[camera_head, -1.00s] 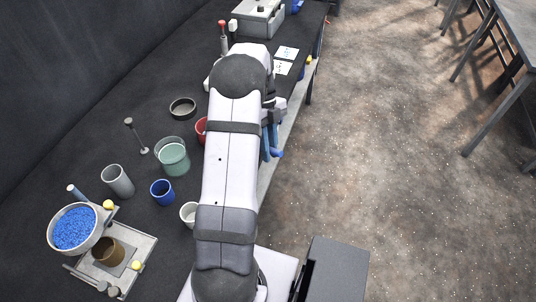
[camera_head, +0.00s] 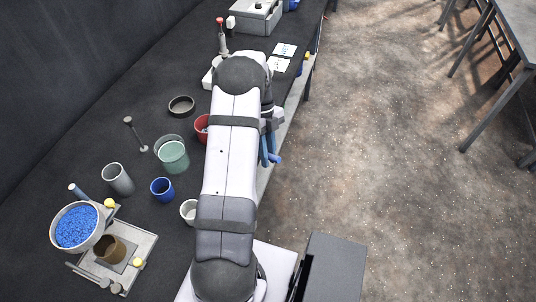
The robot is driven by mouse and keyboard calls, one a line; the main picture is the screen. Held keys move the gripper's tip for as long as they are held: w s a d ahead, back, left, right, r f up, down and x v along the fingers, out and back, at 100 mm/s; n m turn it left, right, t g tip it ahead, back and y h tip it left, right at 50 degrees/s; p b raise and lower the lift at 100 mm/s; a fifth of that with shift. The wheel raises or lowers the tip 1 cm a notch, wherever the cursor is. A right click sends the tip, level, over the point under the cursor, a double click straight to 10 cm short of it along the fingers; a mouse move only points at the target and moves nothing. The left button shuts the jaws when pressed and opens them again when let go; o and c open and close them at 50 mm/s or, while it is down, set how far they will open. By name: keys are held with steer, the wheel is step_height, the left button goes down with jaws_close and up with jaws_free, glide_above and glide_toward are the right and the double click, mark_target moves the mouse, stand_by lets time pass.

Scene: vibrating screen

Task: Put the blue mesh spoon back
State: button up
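My gripper (camera_head: 269,152) hangs at the right of my arm, beyond the table's right edge. Its blue parts show below the wrist, and the arm hides the rest. I cannot tell whether it is open or shut, or whether a blue piece there belongs to a spoon. No blue mesh spoon can be made out clearly. A round pan of blue granules (camera_head: 76,226) stands on a grey machine base at the lower left. A short blue-grey rod (camera_head: 77,190) sticks up behind the pan.
On the dark table (camera_head: 65,160) stand a blue cup (camera_head: 162,189), a grey cup (camera_head: 118,179), a green beaker (camera_head: 173,157), a white cup (camera_head: 188,211) and a partly hidden red cup (camera_head: 201,128). A dark ring dish (camera_head: 181,105) lies farther back. A grey box (camera_head: 257,16) stands at the far end.

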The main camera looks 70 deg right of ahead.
steer(key=o, duration=0.4)
steer(key=shift+c, duration=0.2)
steer(key=shift+r, duration=0.1)
steer(key=b+v, duration=0.3)
steer(key=v, duration=0.9)
steer(key=shift+b, duration=0.3)
